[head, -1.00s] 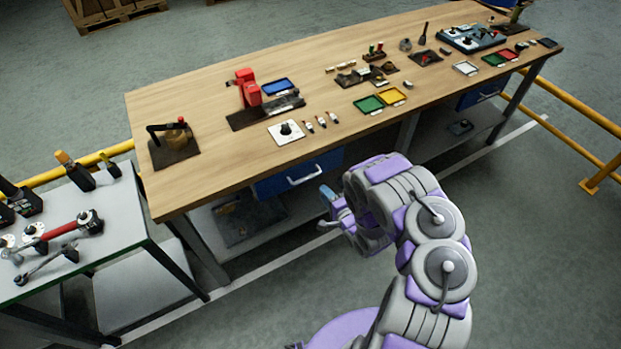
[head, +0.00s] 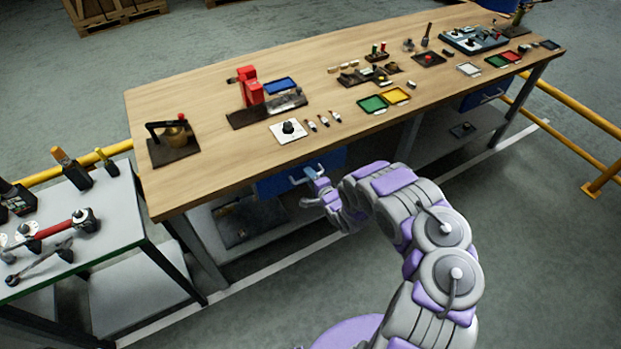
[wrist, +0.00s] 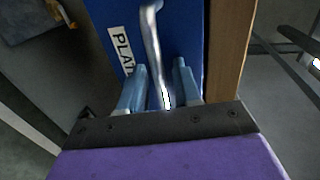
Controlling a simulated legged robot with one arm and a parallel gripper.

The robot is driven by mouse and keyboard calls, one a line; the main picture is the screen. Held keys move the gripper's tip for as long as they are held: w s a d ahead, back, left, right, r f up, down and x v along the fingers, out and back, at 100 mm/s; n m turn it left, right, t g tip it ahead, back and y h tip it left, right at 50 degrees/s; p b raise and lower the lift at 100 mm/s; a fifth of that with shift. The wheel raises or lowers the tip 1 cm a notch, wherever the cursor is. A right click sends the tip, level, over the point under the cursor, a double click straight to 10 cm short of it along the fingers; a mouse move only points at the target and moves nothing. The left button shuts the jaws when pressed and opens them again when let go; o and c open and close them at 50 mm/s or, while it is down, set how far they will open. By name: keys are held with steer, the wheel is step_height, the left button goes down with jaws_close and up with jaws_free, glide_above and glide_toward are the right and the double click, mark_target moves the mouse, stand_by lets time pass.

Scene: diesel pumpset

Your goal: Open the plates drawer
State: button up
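The blue plates drawer (head: 268,187) sits under the front left of the wooden bench top, and it looks shut. Its label, partly readable as "PLAT", and its blue front (wrist: 185,30) show in the wrist view. The silver bar handle (wrist: 152,45) runs down between the two fingers of my gripper (wrist: 160,88). The fingers are apart, one on each side of the handle, with a gap visible on both sides. In the head view my gripper (head: 312,180) is at the drawer front, covering part of the handle (head: 298,176).
The wooden bench top (head: 220,170) overhangs the drawer, and its edge runs close beside my gripper in the wrist view. A lower shelf (head: 262,232) lies below. A second blue drawer (head: 482,97) is at the far right. The floor in front is clear.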

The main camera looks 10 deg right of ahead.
steer(key=shift+d, duration=0.1)
steer(key=shift+c, duration=0.2)
steer(key=shift+d, duration=0.15)
steer(key=c, duration=0.3)
jaws_close()
